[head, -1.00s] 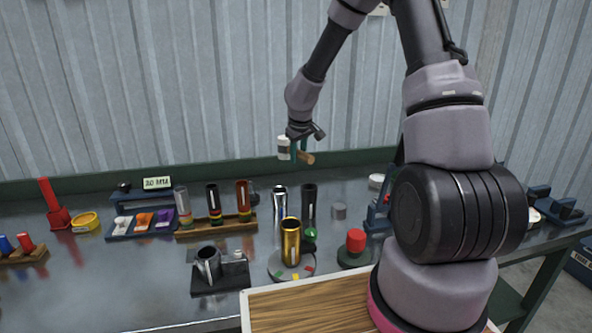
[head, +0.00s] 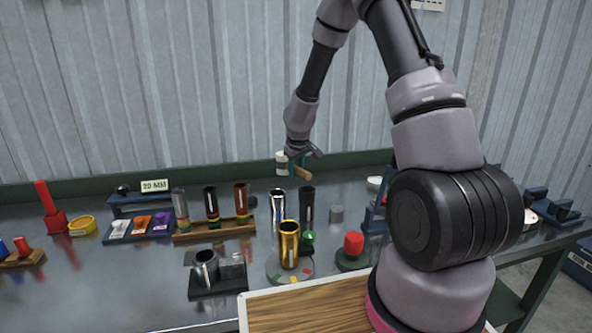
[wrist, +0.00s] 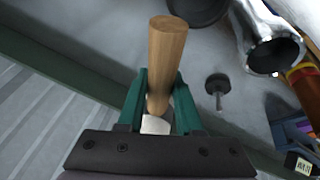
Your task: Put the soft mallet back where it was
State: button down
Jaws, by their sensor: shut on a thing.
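The soft mallet (head: 303,174) has a white head and a wooden handle. My gripper (head: 293,165) is shut on it and holds it above the back part of the bench, the head to the left and the handle pointing right. In the wrist view the handle (wrist: 166,60) sticks out between the green fingers of my gripper (wrist: 160,108). A bit of the white head (wrist: 155,125) shows behind it; the rest is hidden.
Below the mallet stand a chrome tube (head: 277,210) and a black tube (head: 306,205), with a gold tube (head: 289,243) in front. A rack (head: 215,231) of tubes and a 20 MM sign (head: 155,186) are left.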

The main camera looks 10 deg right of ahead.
jog(key=shift+f, duration=0.25)
jog(key=c, duration=0.6)
grip_release()
jog(key=shift+o, duration=0.2)
